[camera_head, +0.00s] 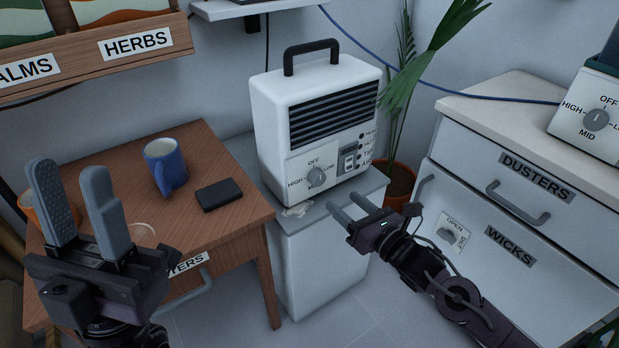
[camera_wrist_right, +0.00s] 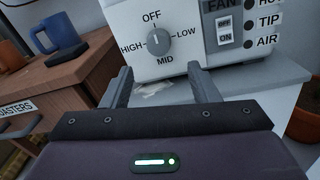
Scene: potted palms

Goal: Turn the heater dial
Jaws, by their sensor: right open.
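The white heater (camera_head: 268,125) with a black handle and dark vent slats stands on a white cabinet. Its round grey dial (camera_head: 316,177) is low on the front, with OFF, HIGH, LOW and MID around it. In the right wrist view the dial (camera_wrist_right: 159,42) has its pale mark toward OFF. My right gripper (camera_head: 345,204) is open and empty, in front of and below the dial, apart from it. In its wrist view the two fingertips (camera_wrist_right: 159,72) straddle the space below the dial. My left gripper (camera_head: 68,172) is open and empty over the wooden table's left side.
A wooden table (camera_head: 215,160) holds a blue mug (camera_head: 166,166) and a black flat object (camera_head: 219,194). Right of the heater are a potted palm (camera_head: 399,180) and a white drawer unit (camera_head: 470,135). Another device with a similar dial (camera_head: 596,120) stands on the unit.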

